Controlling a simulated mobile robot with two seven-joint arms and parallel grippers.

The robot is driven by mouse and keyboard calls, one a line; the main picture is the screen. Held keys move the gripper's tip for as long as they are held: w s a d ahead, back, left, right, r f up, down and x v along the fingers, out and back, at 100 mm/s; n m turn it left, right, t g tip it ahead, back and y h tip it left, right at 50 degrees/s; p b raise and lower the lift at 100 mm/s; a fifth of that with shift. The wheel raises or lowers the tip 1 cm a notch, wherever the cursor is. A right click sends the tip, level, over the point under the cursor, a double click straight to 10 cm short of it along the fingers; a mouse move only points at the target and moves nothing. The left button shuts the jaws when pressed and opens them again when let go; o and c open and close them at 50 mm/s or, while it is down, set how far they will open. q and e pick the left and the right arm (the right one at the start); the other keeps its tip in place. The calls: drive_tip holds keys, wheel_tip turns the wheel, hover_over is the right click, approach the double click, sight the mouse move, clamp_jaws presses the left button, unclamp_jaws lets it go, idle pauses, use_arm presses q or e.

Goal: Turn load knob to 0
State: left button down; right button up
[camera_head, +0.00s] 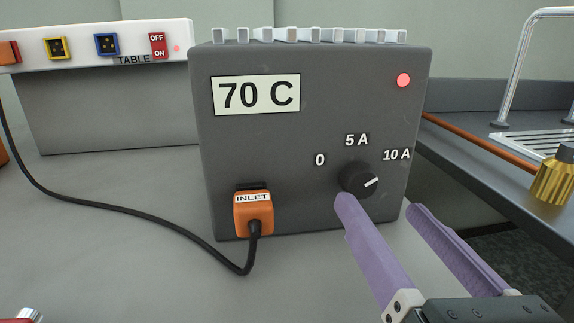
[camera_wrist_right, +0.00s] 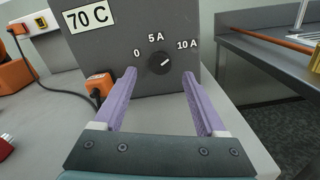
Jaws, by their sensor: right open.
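The load knob (camera_head: 360,180) is a round black dial with a white pointer line on the front of a dark grey box (camera_head: 300,130). Labels 0, 5 A and 10 A are set around it, and the pointer aims up and right, toward 10 A. The knob also shows in the right wrist view (camera_wrist_right: 160,62), between my fingertips. My right gripper (camera_head: 378,205) is open, with purple fingers reaching toward the knob from the lower right. The fingers are apart and in front of the box; I cannot tell whether either touches it. My left gripper is out of view.
An orange INLET plug (camera_head: 253,213) with a black cable (camera_head: 140,212) sits low on the box's front. A display reads 70 C, and a red light glows at upper right. A white socket strip (camera_head: 80,45) stands behind left.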

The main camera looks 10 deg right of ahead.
sight(364, 185)
drive_tip(key=shift+w+p, duration=0.4)
drive_tip(key=shift+w, duration=2)
clamp_jaws()
